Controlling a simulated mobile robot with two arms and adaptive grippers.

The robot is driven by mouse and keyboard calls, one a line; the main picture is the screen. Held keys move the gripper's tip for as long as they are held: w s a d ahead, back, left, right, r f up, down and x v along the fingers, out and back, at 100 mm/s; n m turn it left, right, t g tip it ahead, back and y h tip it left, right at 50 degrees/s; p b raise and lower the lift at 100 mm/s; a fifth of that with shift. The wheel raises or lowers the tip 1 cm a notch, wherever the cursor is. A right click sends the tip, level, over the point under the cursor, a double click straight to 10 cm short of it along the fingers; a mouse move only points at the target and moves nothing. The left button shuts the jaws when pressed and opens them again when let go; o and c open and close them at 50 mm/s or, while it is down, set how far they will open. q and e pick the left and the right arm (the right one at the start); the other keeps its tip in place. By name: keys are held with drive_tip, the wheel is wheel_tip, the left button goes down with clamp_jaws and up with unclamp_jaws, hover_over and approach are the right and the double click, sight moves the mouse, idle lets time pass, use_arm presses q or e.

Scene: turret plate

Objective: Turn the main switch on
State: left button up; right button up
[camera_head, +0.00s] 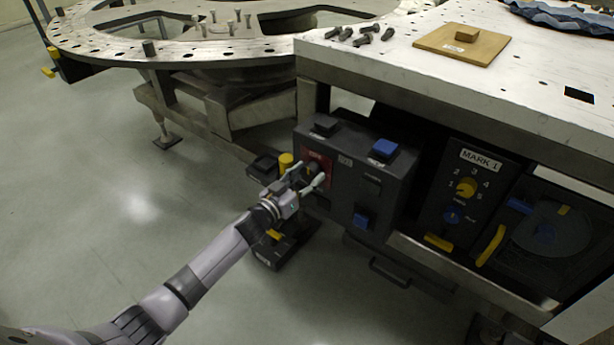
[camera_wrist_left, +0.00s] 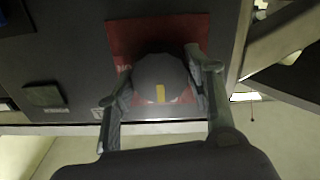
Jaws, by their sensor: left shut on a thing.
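The main switch (camera_head: 313,168) is a dark round knob on a red plate, on the front of a dark grey control box (camera_head: 345,150) under the table edge. In the left wrist view the knob (camera_wrist_left: 160,72) shows a small yellow mark at its lower middle, with the red plate (camera_wrist_left: 140,32) behind it. My left gripper (camera_head: 311,176) is at the switch. In the wrist view its two fingers lie on either side of the knob, shut on it. The fingers hide part of the knob in the head view. My right gripper is not in view.
The box also has a blue top button (camera_head: 384,149) and a blue front button (camera_head: 361,220). To its right is a MARK I panel with a yellow dial (camera_head: 466,187). Bolts (camera_head: 366,36) and a wooden plate (camera_head: 463,44) lie on the table. A turret plate (camera_head: 110,42) stands at the left.

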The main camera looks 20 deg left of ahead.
use_arm(q)
drive_tip(key=shift+c, duration=0.7)
